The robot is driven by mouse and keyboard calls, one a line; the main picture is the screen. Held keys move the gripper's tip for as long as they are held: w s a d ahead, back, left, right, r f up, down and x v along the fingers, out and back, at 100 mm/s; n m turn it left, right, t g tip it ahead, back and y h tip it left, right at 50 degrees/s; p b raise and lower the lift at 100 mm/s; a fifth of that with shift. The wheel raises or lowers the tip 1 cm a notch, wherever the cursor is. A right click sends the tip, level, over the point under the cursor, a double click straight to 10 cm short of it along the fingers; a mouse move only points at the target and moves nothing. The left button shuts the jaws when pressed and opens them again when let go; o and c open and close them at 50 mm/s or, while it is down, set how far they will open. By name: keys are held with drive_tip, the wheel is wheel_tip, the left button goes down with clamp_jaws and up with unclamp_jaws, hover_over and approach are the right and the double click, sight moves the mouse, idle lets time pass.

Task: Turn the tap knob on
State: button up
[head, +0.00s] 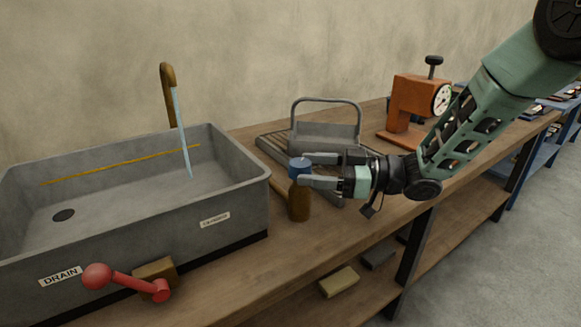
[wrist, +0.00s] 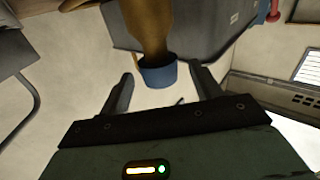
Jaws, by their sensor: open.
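The blue knob (head: 299,169) sits atop an upright brown post (head: 299,201) on the bench, right of the grey sink. My gripper (head: 302,171) is open, with one finger on each side of the blue knob. In the wrist view the blue knob (wrist: 158,74) lies between the fingertips (wrist: 162,76), with a gap showing on both sides. The brown curved spout (head: 168,92) stands at the sink's back. A pale blue stream (head: 182,135) runs from it down into the sink.
The grey sink (head: 233,205) has a red ball-ended lever (head: 97,277) on its front, by a DRAIN label. A grey handled carrier (head: 326,135) stands behind my gripper. An orange gauge device (head: 405,103) is farther right. Bare wooden bench (head: 375,222) lies in front of my gripper.

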sight(290, 167)
drive_tip(key=a, duration=0.5)
drive_tip(key=shift+w, duration=0.3)
drive_tip(key=c, duration=1)
